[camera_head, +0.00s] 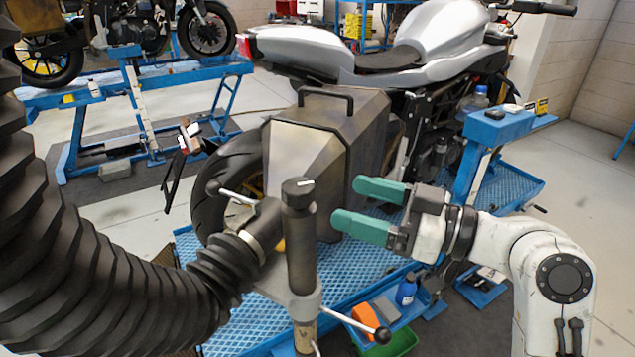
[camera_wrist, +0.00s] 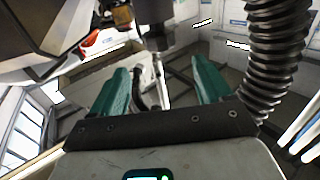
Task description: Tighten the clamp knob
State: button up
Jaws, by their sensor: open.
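A dark upright post (camera_head: 301,245) stands in front of the motorcycle's metal side case. Its black top knob (camera_head: 298,187) has a short white mark. A lever with a ball end (camera_head: 213,187) sticks out beside the hose joint, and a lower lever ends in a black ball (camera_head: 382,335); I cannot tell for certain which part is the clamp knob. My gripper (camera_head: 350,205) is open and empty, its teal fingers pointing left, right of the post and apart from the knob. The wrist view shows the fingers (camera_wrist: 163,72) spread, with a dark cylinder (camera_wrist: 156,27) beyond them.
A thick black corrugated hose (camera_head: 110,275) fills the left and joins near the post; a hose (camera_wrist: 274,50) also shows in the wrist view. The metal side case (camera_head: 325,135) stands close behind my fingers. A blue lift platform (camera_head: 365,265) and blue bench (camera_head: 497,125) flank the motorcycle.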

aim_at(313, 192)
jog(key=p+x, duration=0.2)
jog(key=x, duration=0.8)
jog(key=shift+a+f, duration=0.1)
jog(key=c, duration=0.9)
jog(key=shift+c, duration=0.2)
